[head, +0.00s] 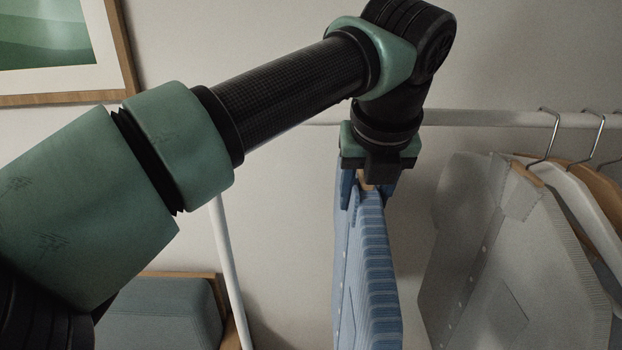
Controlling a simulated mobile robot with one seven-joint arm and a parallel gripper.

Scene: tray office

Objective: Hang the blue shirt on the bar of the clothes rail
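The blue striped shirt (372,275) hangs upright below my gripper (368,190) in the head view, seen nearly edge-on. My gripper points down and its fingers are closed around the top of the shirt, where a small wooden piece of its hanger shows between them. The hanger's hook is hidden by my gripper and wrist. The white bar (490,118) of the clothes rail runs across behind my wrist. I cannot tell from this view whether the hook touches the bar.
A grey shirt (500,255) and several other garments hang from hooks on the bar at the right. A white rail leg (229,270) slants down left of the blue shirt. A cushioned wooden seat (165,305) stands at the lower left. A framed picture (70,100) hangs on the wall.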

